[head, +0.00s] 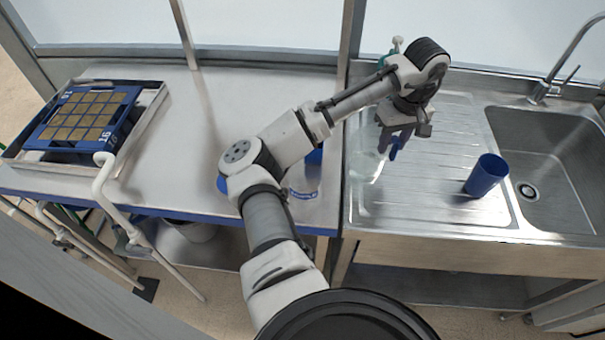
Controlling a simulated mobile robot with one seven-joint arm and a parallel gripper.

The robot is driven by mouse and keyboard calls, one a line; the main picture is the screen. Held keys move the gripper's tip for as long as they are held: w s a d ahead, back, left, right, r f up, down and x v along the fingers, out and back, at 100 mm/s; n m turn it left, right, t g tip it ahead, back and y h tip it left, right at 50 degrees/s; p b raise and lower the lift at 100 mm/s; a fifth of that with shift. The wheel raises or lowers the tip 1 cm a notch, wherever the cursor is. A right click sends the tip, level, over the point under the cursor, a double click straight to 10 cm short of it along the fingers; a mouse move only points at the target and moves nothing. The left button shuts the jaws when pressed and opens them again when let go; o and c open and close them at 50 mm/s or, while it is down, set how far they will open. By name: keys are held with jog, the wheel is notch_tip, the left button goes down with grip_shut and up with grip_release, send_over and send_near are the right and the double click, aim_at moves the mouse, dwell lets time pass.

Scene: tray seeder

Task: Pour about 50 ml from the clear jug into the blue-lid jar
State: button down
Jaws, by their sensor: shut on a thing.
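My gripper (394,134) is over the left part of the steel drainboard, pointing down. It is shut on the blue handle of the clear jug (368,165). The jug is see-through and faint against the steel, so its liquid level and whether it touches the drainboard cannot be told. A clear jar with a blue band low down (303,193) stands near the right end of the worktop, partly behind my arm. A blue patch above it (315,156) looks like its lid; my arm hides part of it.
A blue seed tray (43,138) sits in a metal frame at the worktop's left. A white pipe (101,185) rises at the front. The worktop's middle (185,125) is clear.

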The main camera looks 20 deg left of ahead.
dwell(0.3)
jog(key=shift+s, duration=0.1)
jog(key=shift+s+a+r+t+h, duration=1.7)
jog(key=shift+a+r+t+h, duration=0.15)
jog(key=shift+h, duration=0.2)
jog(key=shift+s+a+r+t+h, duration=1.7)
jog(key=shift+a+h, duration=0.2)
jog(key=shift+h, duration=0.15)
jog(key=shift+a, duration=0.1)
jog(key=shift+s+a+r+t+h+b, duration=0.3)
jog(key=shift+t+h+b, duration=0.25)
jog(key=shift+b, duration=1.1)
jog(key=shift+a+r, duration=0.1)
jog(key=shift+r, duration=0.15)
jog(key=shift+s+a+r+t+h+b, duration=0.25)
jog(key=shift+s+a+t+h+b, duration=0.15)
jog(key=shift+b, duration=0.6)
